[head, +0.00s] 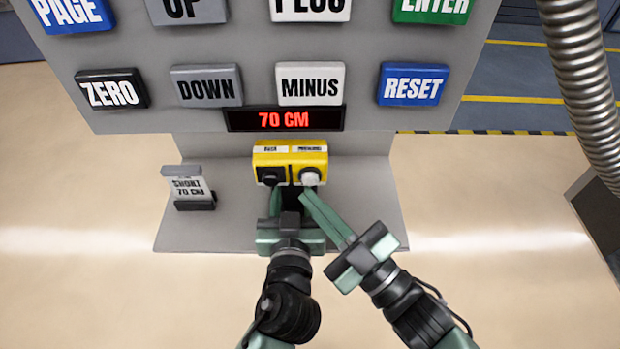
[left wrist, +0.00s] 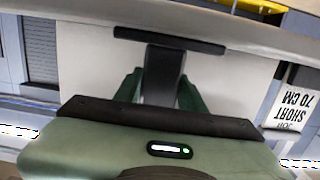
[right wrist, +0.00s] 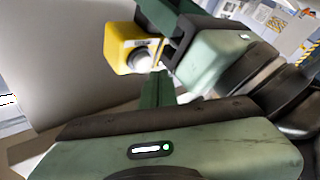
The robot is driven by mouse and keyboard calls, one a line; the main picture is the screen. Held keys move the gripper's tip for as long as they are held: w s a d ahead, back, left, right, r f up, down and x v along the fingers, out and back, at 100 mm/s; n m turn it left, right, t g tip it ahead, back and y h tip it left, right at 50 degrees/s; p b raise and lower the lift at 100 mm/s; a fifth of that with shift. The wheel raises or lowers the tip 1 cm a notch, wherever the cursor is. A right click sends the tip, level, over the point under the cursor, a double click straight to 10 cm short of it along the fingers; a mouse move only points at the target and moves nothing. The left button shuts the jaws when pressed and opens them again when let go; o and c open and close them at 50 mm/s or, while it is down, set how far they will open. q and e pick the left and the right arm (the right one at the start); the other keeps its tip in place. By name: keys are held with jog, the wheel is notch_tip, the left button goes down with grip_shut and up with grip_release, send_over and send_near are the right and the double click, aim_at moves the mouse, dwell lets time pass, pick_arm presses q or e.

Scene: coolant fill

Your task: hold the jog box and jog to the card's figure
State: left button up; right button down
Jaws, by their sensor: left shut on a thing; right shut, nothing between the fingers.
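The yellow jog box (head: 290,148) stands below the panel's display, with a black button on its left and a white button (head: 310,177) on its right. My left gripper (head: 284,203) is shut on the box's dark grip (left wrist: 163,75) beneath it. My right gripper (head: 305,192) is shut and empty, its tips at or just below the white button; I cannot tell if they touch. The right wrist view also shows the jog box (right wrist: 117,42). The card (head: 188,187) reads SHORT 70 CM and stands in a dark holder. The red display (head: 284,119) reads 70 CM.
The grey panel (head: 145,60) carries large keys, among them ZERO, DOWN, MINUS and RESET. A grey shelf (head: 235,238) lies under the box and card. A ribbed metal hose (head: 590,90) hangs at the right. The pale floor around the shelf looks clear.

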jog(key=shift+s, duration=2.5)
pick_arm(q)
jog(key=o, duration=1.3)
jog(key=shift+c, duration=0.2)
jog(key=s, duration=0.7)
jog(key=shift+s+r, duration=0.15)
jog(key=shift+r, duration=0.2)
jog(key=shift+s+d, duration=0.1)
jog(key=shift+s, duration=0.3)
pick_arm(e)
jog(key=shift+w, duration=0.15)
jog(key=shift+d+f, duration=0.1)
